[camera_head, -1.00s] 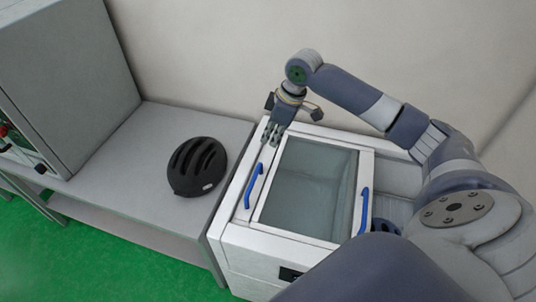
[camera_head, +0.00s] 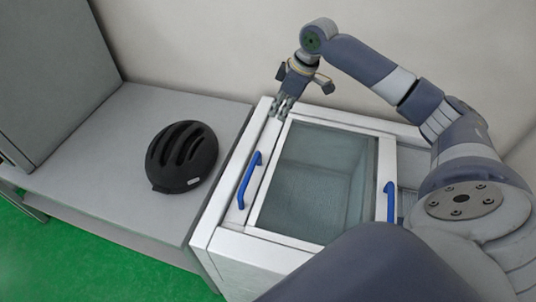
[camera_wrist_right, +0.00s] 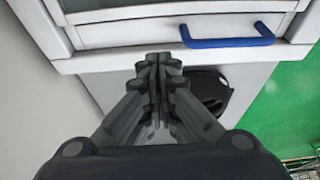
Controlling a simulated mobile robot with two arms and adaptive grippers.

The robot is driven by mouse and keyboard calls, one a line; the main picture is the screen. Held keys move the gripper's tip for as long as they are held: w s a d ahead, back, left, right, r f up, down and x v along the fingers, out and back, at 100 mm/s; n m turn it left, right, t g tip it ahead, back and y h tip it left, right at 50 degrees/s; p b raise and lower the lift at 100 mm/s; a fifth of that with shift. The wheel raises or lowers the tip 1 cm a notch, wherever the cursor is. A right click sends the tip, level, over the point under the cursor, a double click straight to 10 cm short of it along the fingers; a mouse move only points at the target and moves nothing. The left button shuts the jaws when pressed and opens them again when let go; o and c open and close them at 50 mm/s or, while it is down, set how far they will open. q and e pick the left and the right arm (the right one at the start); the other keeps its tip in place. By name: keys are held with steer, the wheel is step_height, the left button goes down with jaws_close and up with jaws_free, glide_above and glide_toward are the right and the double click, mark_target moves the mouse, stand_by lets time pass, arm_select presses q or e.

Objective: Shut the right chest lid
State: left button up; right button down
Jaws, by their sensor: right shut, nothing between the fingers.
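The white chest (camera_head: 215,213) has a framed glass lid panel (camera_head: 312,180) over its left and middle part. One blue handle (camera_head: 249,180) is on the left strip, and another blue handle (camera_head: 390,203) is on the right edge of the glass panel. Right of that handle, a grey interior (camera_head: 407,172) shows uncovered, partly hidden by my arm. My right gripper (camera_head: 281,107) is shut and empty at the back left corner of the glass panel. In the right wrist view its fingertips (camera_wrist_right: 158,64) are at the chest's edge, beside the left blue handle (camera_wrist_right: 228,42). My left gripper is not in view.
A black helmet (camera_head: 182,157) lies on the grey bench (camera_head: 100,190) left of the chest. A grey cabinet (camera_head: 50,75) stands at the far left. A plain wall (camera_head: 190,45) is close behind the chest. Green floor (camera_head: 85,265) shows in front.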

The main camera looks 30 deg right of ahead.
steer(key=b, duration=0.4)
glide_toward(264, 152)
arm_select(q)
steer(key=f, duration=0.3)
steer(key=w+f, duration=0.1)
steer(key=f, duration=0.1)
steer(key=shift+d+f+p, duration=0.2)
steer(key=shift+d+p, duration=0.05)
steer(key=shift+p, duration=0.15)
arm_select(e)
steer(key=x, duration=0.6)
steer(key=shift+f, duration=0.1)
steer(key=shift+s, duration=0.1)
